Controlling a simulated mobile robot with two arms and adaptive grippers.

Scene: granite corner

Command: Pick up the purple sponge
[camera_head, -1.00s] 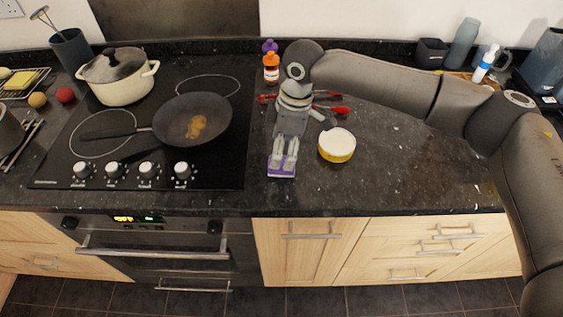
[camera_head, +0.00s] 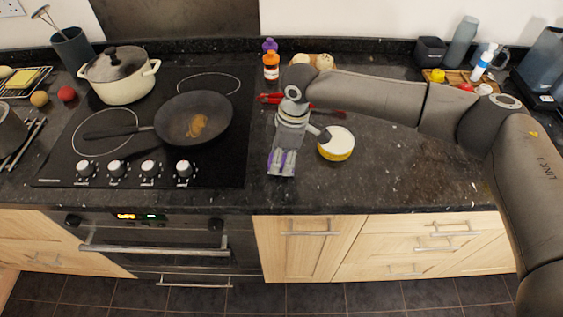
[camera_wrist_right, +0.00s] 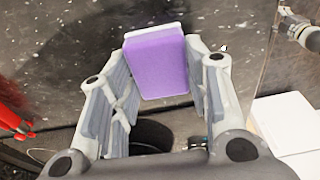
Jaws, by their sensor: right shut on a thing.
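The purple sponge (camera_head: 272,161) is a small block held between the fingertips of my right gripper (camera_head: 282,164), above the counter left of the white-and-yellow tin. In the head view the fingers cover most of it, and only a purple edge shows. In the right wrist view the sponge (camera_wrist_right: 158,62) is a purple block with a pale top layer, and both fingers of my right gripper (camera_wrist_right: 165,90) press on its sides. My left gripper is not in view.
The white-and-yellow tin (camera_head: 336,142) stands close right of my right gripper. Red-handled utensils (camera_head: 271,98) lie behind it. A frying pan (camera_head: 209,118) sits on the hob to the left. The counter (camera_head: 400,175) right of the tin is clear.

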